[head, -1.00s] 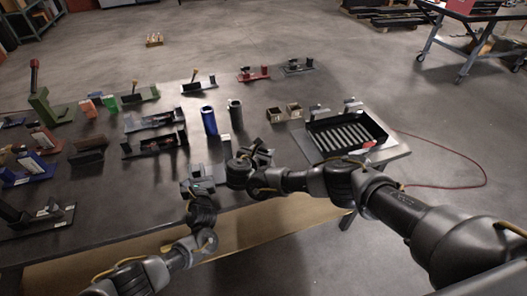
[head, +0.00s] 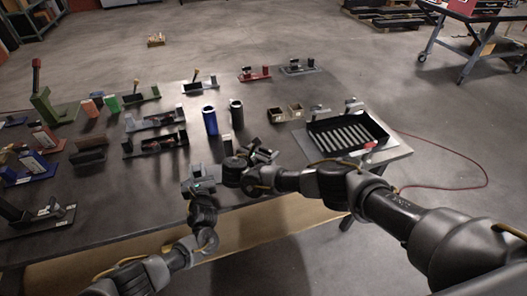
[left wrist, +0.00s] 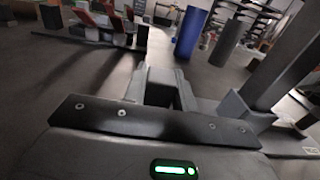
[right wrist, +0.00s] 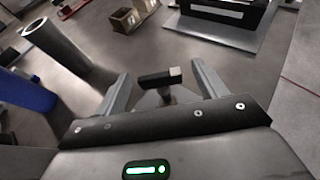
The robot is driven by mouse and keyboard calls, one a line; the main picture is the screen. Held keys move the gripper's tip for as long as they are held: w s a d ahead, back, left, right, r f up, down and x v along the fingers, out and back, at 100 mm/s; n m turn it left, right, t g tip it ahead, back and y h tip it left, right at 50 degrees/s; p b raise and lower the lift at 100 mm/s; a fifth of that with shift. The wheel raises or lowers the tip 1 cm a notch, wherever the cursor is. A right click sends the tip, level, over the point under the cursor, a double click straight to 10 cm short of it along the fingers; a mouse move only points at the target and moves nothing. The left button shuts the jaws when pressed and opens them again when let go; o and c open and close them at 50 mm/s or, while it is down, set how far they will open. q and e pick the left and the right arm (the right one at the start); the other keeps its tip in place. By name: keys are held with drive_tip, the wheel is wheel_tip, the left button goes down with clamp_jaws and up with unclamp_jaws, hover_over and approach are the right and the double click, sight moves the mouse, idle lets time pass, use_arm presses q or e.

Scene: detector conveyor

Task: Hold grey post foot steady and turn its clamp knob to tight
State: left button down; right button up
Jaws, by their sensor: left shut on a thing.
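My left gripper (head: 200,175) is at the table's front edge, low beside the grey post foot. In the left wrist view its jaws (left wrist: 160,88) are shut on a grey part of the foot. In the head view the post (head: 227,145) stands partly hidden between my two grippers. My right gripper (head: 262,155) is just right of it. In the right wrist view its fingers (right wrist: 163,85) are open, with the dark bar-shaped clamp knob (right wrist: 158,78) between them and gaps on both sides. The knob's tightness cannot be told.
A blue cylinder (head: 210,121) and a dark grey cylinder (head: 236,114) stand behind the grippers. Two small open boxes (head: 285,114) and a black ribbed tray (head: 375,128) are to the right. Several fixtures and blocks crowd the left half of the table.

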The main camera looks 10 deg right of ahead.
drive_tip(key=v, duration=1.2)
drive_tip(key=shift+c, duration=0.4)
